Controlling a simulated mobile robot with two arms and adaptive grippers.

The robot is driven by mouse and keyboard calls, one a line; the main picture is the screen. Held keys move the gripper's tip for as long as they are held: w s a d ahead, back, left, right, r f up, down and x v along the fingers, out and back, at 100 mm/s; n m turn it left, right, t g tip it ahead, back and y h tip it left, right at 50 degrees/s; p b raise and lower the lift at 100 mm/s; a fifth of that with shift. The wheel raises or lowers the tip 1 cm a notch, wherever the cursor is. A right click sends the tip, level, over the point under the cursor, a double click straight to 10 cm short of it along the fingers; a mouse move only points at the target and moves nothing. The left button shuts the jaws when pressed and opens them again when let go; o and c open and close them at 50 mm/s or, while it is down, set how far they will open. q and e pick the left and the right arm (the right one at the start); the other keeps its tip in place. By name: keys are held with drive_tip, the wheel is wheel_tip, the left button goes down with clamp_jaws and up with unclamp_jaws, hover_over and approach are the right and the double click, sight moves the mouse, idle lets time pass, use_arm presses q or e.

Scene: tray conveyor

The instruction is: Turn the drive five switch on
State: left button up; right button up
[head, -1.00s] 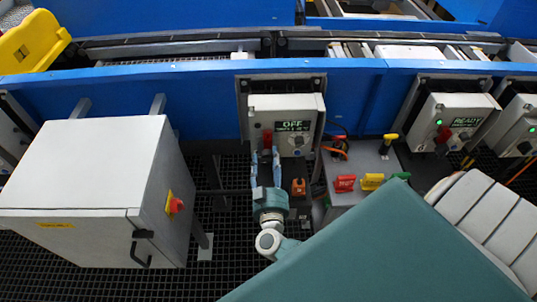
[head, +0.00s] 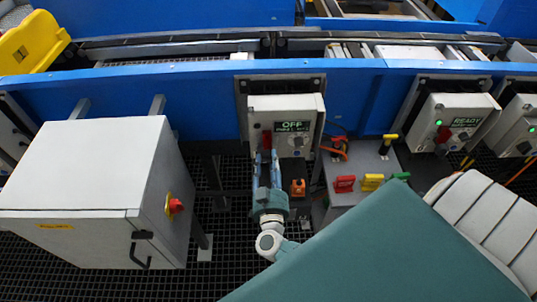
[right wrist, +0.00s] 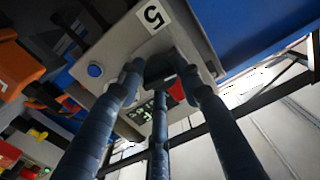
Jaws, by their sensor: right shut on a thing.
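The drive five box (head: 306,108) is a light grey box on the blue conveyor frame, and its display (head: 293,127) reads OFF. Its red switch (head: 266,139) sits left of the display. My right gripper (head: 267,157) comes up from below, its blue fingers shut on the switch handle. In the right wrist view, the fingers (right wrist: 160,80) surround a dark block with a red part (right wrist: 177,91) beside it. The fingers hide part of the handle. The box (right wrist: 113,50) bears the label 5 (right wrist: 152,15) there. My left gripper is out of view.
A grey cabinet (head: 85,165) with a red knob (head: 175,206) stands at left. An orange piece (head: 298,188) is just right of my gripper. A grey stand (head: 358,163) with red, yellow and green tags is further right. Another drive box (head: 455,108) shows READY.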

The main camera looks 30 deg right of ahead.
drive_tip(key=m, duration=0.3)
drive_tip(key=shift+r+m, duration=0.2)
drive_tip(key=shift+m, duration=0.1)
drive_tip(key=m+b, duration=0.1)
drive_tip(key=m, duration=0.3)
drive_tip(key=shift+d+m+b, duration=0.15)
drive_tip(key=shift+m+b, duration=0.15)
drive_tip(key=shift+b, duration=0.05)
drive_tip(key=m+b, duration=0.1)
drive_tip(key=m, duration=0.3)
drive_tip(key=shift+d+f+b, duration=0.1)
drive_tip(key=shift+b, duration=0.3)
drive_tip(key=shift+c, duration=0.2)
drive_tip(key=shift+m+b, duration=0.8)
drive_tip(key=shift+m, duration=1.3)
drive_tip(key=o, duration=1.1)
drive_tip(key=shift+s, duration=0.1)
drive_tip(key=shift+o, duration=0.3)
drive_tip(key=shift+s+d+f, duration=0.1)
drive_tip(key=shift+d, duration=0.05)
